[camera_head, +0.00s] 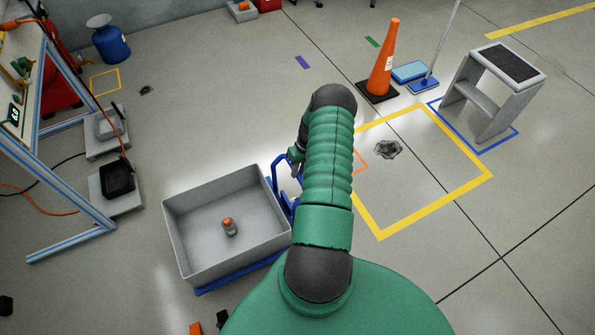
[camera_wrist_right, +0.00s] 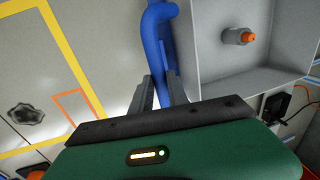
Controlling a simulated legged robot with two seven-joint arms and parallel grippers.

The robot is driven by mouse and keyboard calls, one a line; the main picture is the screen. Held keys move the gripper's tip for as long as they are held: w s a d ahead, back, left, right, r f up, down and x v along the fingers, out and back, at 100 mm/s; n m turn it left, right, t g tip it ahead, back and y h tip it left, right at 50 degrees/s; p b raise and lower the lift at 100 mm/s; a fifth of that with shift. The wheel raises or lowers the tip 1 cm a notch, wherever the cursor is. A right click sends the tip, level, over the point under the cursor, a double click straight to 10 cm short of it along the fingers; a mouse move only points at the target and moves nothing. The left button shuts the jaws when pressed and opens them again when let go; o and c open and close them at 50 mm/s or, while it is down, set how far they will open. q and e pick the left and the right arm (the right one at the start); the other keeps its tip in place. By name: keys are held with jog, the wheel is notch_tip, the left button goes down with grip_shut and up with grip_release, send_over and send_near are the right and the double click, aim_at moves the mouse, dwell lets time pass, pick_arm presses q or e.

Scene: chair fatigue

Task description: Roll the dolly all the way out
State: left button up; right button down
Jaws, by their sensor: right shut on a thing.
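The dolly is a blue frame (camera_head: 240,274) with a grey open bin (camera_head: 180,240) on it, left of my right arm in the head view. Its blue push handle (camera_head: 276,168) stands at the bin's right side. My right gripper (camera_head: 296,160), partly hidden behind my arm in the head view, is shut on the handle. In the right wrist view the fingers of the right gripper (camera_wrist_right: 158,90) are on either side of the blue handle tube (camera_wrist_right: 160,40). A small grey bottle with an orange cap (camera_head: 229,227) stands in the bin. My left gripper is not seen.
A yellow floor square (camera_head: 470,188) with a dark patch (camera_head: 388,149) lies right. An orange cone (camera_head: 384,62) and a step stool (camera_head: 492,90) stand beyond it.

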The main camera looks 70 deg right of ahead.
jog(key=c, duration=1.6)
grip_release()
jog(key=shift+s+d, duration=0.2)
jog(key=shift+d, duration=0.15)
jog(key=o, duration=0.3)
jog(key=p+v, duration=0.5)
jog(key=v, duration=1.1)
jog(key=shift+r, duration=0.35)
jog(key=shift+a, duration=0.1)
